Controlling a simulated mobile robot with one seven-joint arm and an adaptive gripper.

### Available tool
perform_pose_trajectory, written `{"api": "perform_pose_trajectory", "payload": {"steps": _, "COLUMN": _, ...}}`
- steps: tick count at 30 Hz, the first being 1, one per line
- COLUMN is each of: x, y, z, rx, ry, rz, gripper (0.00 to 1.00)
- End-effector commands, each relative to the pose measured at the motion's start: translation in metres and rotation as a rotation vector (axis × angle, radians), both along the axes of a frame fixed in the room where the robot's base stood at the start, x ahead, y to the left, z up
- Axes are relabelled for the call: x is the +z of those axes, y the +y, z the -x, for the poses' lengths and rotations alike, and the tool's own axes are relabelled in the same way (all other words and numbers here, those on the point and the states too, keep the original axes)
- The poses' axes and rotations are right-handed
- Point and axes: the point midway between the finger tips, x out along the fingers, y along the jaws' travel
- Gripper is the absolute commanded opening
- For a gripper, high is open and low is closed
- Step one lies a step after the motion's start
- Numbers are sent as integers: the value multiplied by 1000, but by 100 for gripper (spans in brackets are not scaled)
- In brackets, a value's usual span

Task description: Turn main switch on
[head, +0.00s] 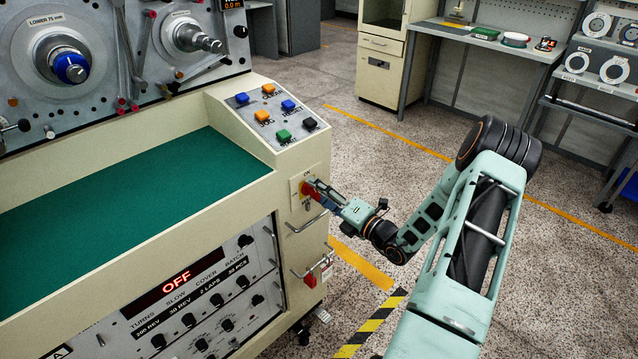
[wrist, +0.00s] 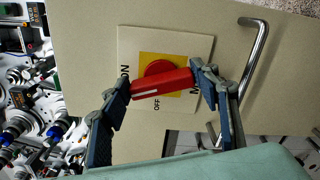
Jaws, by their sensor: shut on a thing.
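The main switch (head: 308,187) is a red handle on a yellow and white plate at the machine's front right corner. In the wrist view the red handle (wrist: 163,83) lies nearly level and slightly tilted, with its left end near the letters ON. OFF is printed below it. My gripper (head: 318,191) reaches the switch from the right. In the wrist view its two fingers (wrist: 166,87) touch the handle's two ends, shut on it. The machine's red display (head: 176,282) reads OFF.
A metal pull handle (wrist: 257,55) is beside the switch plate. A sloped panel with coloured buttons (head: 275,114) is above it. A red padlock-like part (head: 309,279) hangs below. The speckled floor to the right is open, with a bench (head: 490,44) behind.

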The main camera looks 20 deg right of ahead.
Motion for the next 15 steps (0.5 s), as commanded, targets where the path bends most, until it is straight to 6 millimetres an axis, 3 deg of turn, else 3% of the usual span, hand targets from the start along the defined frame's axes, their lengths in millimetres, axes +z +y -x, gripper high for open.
{"api": "perform_pose_trajectory", "payload": {"steps": 15, "x": -1, "y": -1, "z": 0, "rx": 0, "ry": 113, "rz": -310, "gripper": 32}}
